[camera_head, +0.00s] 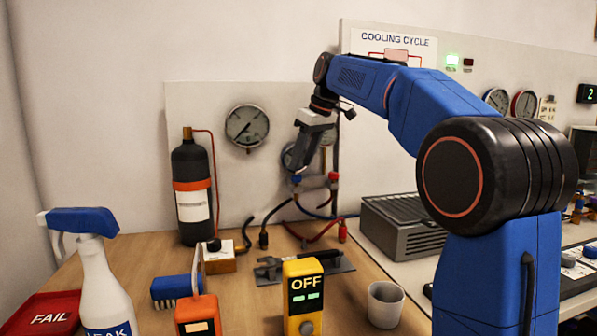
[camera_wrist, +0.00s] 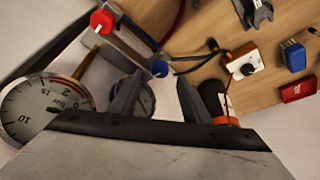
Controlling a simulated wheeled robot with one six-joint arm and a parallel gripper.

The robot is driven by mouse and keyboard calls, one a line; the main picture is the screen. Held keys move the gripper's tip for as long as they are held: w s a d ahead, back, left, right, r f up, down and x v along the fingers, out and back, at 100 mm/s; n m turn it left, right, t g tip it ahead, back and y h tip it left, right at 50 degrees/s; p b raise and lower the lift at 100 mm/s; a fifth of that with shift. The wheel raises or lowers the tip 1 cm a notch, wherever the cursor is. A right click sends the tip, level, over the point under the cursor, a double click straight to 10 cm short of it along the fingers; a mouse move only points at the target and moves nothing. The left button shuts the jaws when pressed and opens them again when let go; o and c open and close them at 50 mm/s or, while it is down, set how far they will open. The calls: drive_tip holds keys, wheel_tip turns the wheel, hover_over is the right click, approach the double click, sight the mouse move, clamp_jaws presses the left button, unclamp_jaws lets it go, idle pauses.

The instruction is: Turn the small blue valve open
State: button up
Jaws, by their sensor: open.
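The small blue valve (camera_head: 296,179) sits low on the gauge manifold on the back panel. It also shows as a round blue knob in the wrist view (camera_wrist: 160,69), just beyond and between the fingertips as seen there. My gripper (camera_head: 298,164) points down just above it, with its jaws open and empty. In the wrist view the two fingers of my gripper (camera_wrist: 158,82) stand apart, and I cannot tell whether either touches the knob. A red valve (camera_head: 333,177) is just right of the blue one and shows at the upper left of the wrist view (camera_wrist: 102,20).
A large gauge (camera_head: 247,126) hangs left of my gripper. A black cylinder (camera_head: 190,190) stands further left. Hoses (camera_head: 320,214) run below the valves. A grey ribbed box (camera_head: 402,225) is at the right. A yellow meter reading OFF (camera_head: 303,300) stands in front.

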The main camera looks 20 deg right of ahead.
sight(296, 175)
drive_tip(key=shift+x, duration=2.1)
